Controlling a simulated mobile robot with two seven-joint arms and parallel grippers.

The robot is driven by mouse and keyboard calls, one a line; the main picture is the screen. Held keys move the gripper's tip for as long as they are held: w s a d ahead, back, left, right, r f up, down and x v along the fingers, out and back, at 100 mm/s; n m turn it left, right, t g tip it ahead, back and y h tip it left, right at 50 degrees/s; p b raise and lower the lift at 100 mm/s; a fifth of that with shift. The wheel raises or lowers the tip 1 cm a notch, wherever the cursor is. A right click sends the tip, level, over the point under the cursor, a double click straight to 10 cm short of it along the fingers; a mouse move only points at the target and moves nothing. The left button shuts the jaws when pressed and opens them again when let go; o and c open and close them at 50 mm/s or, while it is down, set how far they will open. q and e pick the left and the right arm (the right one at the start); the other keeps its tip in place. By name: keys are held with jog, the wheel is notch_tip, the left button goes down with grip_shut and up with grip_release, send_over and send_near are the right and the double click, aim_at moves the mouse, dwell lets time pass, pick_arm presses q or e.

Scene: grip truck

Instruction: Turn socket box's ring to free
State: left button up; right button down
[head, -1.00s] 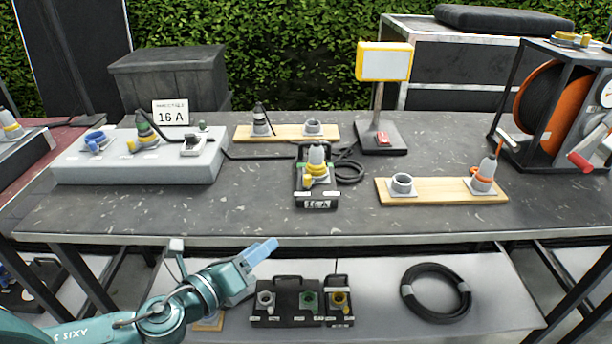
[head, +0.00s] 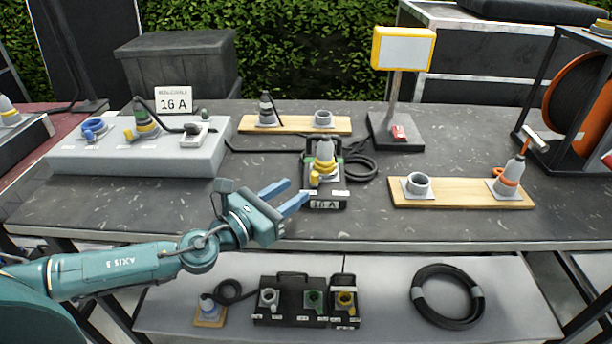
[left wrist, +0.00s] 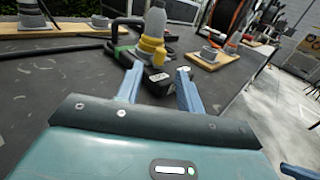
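The socket box (head: 325,190) is a small dark box with a 16 A label near the front middle of the table. A grey plug with a yellow ring (head: 322,172) stands upright in it. My left gripper (head: 290,195) is open and empty, in front of the box and to its left, with its blue fingers pointing at it. In the left wrist view, the yellow ring (left wrist: 151,50) and the grey plug lie beyond the open fingers, apart from them.
A grey block (head: 140,155) with plugs stands at left. Wooden boards (head: 460,197) with sockets lie right and behind. A yellow-framed sign (head: 403,48) stands behind the box. A black cable coils beside the box. The lower shelf (head: 385,310) holds more sockets and a cable coil.

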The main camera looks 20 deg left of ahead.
aim_at(311, 180)
pick_arm(q)
jog(key=x, duration=0.5)
jog(key=shift+w, duration=0.15)
jog(key=shift+c, duration=0.6)
jog(key=shift+p, duration=0.3)
grip_shut()
